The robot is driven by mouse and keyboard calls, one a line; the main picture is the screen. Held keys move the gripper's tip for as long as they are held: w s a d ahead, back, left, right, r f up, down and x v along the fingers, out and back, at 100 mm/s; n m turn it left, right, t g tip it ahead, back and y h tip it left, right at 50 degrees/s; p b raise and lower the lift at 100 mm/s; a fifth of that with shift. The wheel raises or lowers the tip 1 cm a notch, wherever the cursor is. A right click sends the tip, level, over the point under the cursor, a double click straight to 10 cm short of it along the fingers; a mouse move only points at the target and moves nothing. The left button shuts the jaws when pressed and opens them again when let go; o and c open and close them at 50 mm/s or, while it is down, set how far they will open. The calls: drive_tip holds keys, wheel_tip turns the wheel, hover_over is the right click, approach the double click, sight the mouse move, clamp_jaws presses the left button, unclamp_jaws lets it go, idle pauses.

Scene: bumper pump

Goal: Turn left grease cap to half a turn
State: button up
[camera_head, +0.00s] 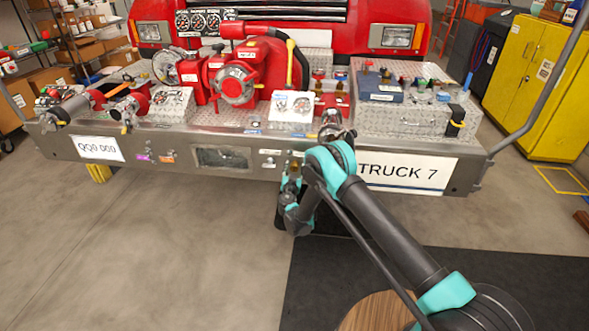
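The red pump (262,72) sits on the bumper deck in front of the truck, with a round silver cover on its front. Small fittings with red and yellowish tops (318,76) stand just right of the pump. They are too small for me to tell which one is the left grease cap. My arm reaches in from the lower right and bends at a teal joint in front of the bumper. My gripper (291,180) is low before the bumper's front face, apart from the pump. It is partly hidden by my arm, and its fingers cannot be made out.
The steel bumper (225,157) carries a TRUCK 7 plate (408,172). A tread-plate box (415,110) and a blue box (380,88) stand right of the pump. Hose fittings (128,106) lie at the left. A yellow cabinet (540,85) stands at right. The floor at left is clear.

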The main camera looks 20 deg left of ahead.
sight(294, 170)
drive_tip(key=shift+v, duration=3.7)
